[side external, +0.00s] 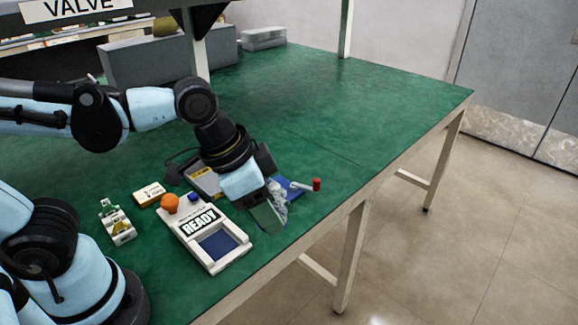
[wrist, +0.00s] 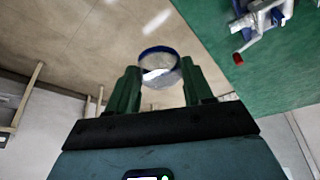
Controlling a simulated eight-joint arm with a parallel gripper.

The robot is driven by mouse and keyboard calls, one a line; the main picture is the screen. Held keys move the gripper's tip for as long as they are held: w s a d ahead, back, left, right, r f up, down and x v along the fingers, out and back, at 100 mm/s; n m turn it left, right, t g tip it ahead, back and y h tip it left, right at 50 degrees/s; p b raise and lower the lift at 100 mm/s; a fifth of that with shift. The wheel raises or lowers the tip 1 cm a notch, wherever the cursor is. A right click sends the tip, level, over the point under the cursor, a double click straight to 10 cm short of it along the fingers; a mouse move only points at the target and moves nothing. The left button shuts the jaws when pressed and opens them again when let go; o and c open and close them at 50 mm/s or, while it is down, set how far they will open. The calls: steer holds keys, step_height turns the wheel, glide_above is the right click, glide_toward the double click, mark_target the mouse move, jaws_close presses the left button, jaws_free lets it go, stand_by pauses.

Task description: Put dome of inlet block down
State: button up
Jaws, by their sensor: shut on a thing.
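A clear dome with a blue rim (wrist: 160,66) sits between the two green fingers of my gripper (wrist: 162,88) in the wrist view. My gripper is shut on it and holds it off the table. In the side view my gripper (side external: 268,215) is low over the table, right of the READY device; the dome cannot be made out there. A grey metal unit with a red-tipped handle (side external: 316,184) stands on a blue base just behind my gripper, partly hidden by it. It also shows in the wrist view (wrist: 265,18), apart from the dome. I cannot tell which part is the inlet block.
A white READY device (side external: 228,262) with an orange knob lies left of my gripper. A small yellow-and-white box (side external: 149,194) and a small white fixture (side external: 121,235) stand further left. A grey tray (side external: 203,180) lies behind the gripper. The green table (side external: 370,110) is clear at the back right.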

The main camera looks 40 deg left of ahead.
steer(key=s+d+f, duration=0.2)
steer(key=s, duration=0.1)
glide_above(267, 238)
steer(key=s, duration=0.1)
steer(key=f, duration=0.7)
steer(key=shift+s+a, duration=0.2)
steer(key=shift+a, duration=0.2)
steer(key=shift+f, duration=2.05)
steer(key=shift+f, duration=0.15)
steer(key=o, duration=1)
